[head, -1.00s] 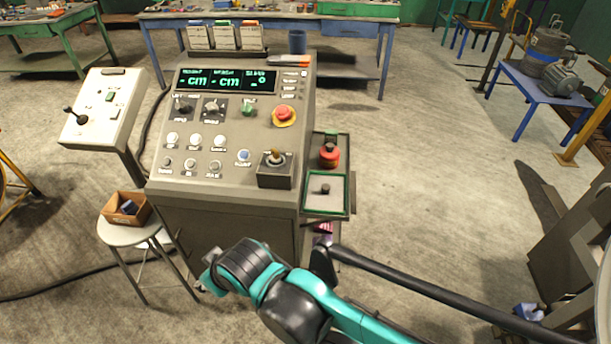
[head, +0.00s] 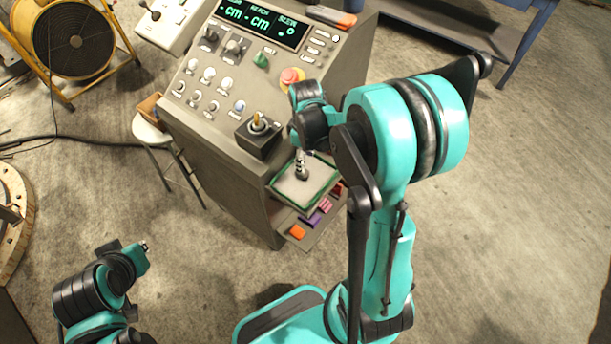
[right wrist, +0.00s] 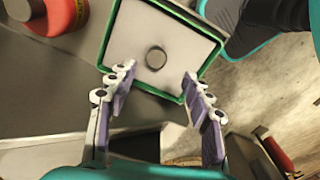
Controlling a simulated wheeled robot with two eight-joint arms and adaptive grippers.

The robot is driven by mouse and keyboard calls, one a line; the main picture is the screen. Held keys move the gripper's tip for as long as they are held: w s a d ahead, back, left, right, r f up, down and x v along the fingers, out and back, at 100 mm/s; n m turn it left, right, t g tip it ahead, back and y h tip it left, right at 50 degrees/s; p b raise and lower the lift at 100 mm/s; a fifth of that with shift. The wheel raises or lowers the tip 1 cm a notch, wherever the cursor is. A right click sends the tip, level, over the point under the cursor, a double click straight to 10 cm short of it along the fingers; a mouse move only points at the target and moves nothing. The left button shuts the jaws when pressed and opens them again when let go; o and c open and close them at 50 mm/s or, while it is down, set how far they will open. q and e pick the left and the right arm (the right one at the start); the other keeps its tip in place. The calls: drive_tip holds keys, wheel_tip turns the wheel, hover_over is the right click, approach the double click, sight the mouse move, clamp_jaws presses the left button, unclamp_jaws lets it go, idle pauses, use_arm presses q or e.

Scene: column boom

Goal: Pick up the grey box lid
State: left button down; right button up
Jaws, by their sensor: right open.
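The grey box lid (head: 291,190) is a flat pale square with a dark round knob, set inside a green rim on the side shelf of the console. The right wrist view shows the lid (right wrist: 186,42) and its knob close up. My right gripper (head: 302,164) is over the lid. In the right wrist view its fingers (right wrist: 155,88) are spread and empty, one on each side below the knob, not touching it. My left arm is at the lower left; its small tip (head: 143,246) shows, but its fingers cannot be made out.
The console (head: 215,120) with buttons, a joystick (head: 258,122) and a red stop button (head: 291,76) stands left of the lid. Coloured blocks (head: 310,218) lie on a lower shelf. A stool (head: 150,130) stands at left.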

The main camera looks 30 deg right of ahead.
sight(304, 176)
wheel_tip(304, 176, down, 3)
drive_tip(key=shift+w+a+b, duration=0.1)
drive_tip(key=shift+a+b, duration=0.05)
drive_tip(key=shift+b, duration=0.4)
drive_tip(key=f, duration=0.1)
drive_tip(key=f+b, duration=0.1)
drive_tip(key=f, duration=0.1)
drive_tip(key=f+b, duration=0.1)
drive_tip(key=f, duration=0.1)
drive_tip(key=shift+w+d, duration=0.2)
drive_tip(key=shift+w, duration=0.1)
drive_tip(key=shift+r, duration=0.1)
clamp_jaws()
